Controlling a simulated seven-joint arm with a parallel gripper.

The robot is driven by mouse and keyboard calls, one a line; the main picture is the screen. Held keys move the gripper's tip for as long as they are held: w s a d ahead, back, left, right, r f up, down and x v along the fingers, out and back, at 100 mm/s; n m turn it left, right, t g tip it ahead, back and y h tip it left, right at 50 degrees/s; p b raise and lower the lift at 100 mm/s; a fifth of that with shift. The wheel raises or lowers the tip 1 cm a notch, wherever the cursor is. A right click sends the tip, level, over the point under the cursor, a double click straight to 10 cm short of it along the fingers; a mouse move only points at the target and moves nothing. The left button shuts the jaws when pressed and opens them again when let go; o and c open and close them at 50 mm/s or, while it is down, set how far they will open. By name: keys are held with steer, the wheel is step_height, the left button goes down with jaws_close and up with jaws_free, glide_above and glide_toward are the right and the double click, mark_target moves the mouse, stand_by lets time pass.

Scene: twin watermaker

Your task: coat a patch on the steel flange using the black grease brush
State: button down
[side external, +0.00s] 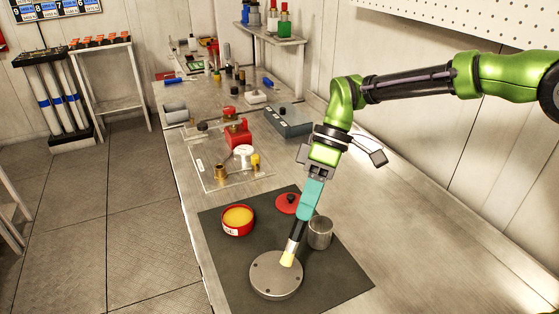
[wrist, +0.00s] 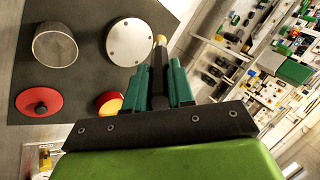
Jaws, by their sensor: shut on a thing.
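My gripper (side external: 309,199) is shut on the black grease brush (side external: 295,232) and holds it pointing down, slightly tilted. The brush's pale yellow bristles (side external: 287,259) are at the right part of the round steel flange (side external: 276,275), over or touching its top; I cannot tell which. The flange is a grey disc with small holes, lying on the dark mat (side external: 335,283). In the wrist view the flange (wrist: 130,42) is at top centre, left of the brush tip (wrist: 160,39). The gripper (wrist: 160,85) shows there with its teal fingers around the brush handle. No coated patch is clearly visible.
A red tin of orange-yellow grease (side external: 238,219) stands open on the mat, behind the flange. A red lid with a black knob (side external: 288,202) lies behind a metal cup (side external: 320,232), close right of the brush. Other parts crowd the bench farther back; its right side is clear.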

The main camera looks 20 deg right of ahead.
steer(key=shift+r, duration=0.15)
steer(key=shift+r, duration=0.25)
steer(key=shift+f, duration=3.4)
steer(key=shift+w+f, duration=0.55)
steer(key=shift+w, duration=2.95)
steer(key=shift+s+a, duration=0.9)
steer(key=shift+s, duration=2.55)
steer(key=shift+w, duration=3.45)
step_height(320, 180, up, 8)
steer(key=shift+d, duration=0.1)
